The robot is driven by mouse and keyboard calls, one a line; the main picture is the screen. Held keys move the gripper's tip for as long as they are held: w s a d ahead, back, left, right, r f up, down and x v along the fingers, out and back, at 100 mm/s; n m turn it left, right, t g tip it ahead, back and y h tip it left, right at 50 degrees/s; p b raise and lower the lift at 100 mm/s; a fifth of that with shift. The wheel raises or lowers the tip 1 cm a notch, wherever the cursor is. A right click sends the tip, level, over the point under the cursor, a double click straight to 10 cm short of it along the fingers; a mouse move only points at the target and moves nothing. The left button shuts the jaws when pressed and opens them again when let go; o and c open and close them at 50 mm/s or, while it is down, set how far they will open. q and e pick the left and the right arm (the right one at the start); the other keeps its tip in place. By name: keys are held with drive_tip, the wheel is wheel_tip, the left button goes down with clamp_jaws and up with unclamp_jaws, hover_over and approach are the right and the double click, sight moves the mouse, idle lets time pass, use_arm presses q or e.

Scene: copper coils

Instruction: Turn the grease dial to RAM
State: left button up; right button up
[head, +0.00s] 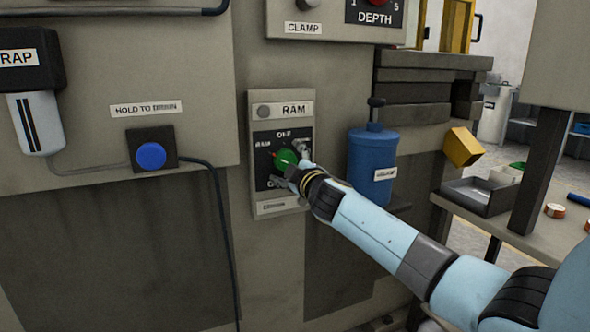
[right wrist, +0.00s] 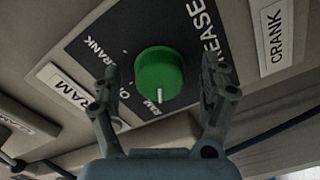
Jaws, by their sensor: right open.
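The grease dial is a green round knob (head: 285,159) on a dark plate of the grey control panel (head: 282,206). Around it are the marks OFF at the top, RAM at left and GREASE below. In the right wrist view the green knob (right wrist: 160,74) has a white pointer that points down toward the small RAM mark. My right gripper (head: 290,165) is at the dial. In the right wrist view its two fingers (right wrist: 162,88) stand open on either side of the knob, with gaps visible. My left gripper is not in view.
A blue button (head: 151,155) under HOLD TO PRIME-like lettering sits left of the panel. A blue canister (head: 372,158) stands close at right. The clamp and depth panel (head: 335,28) is above. A table (head: 480,214) with a grey tray is farther right.

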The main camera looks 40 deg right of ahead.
drive_tip(key=v, duration=1.1)
drive_tip(key=shift+s+a, duration=0.2)
drive_tip(key=shift+s, duration=0.15)
drive_tip(key=shift+f, duration=0.1)
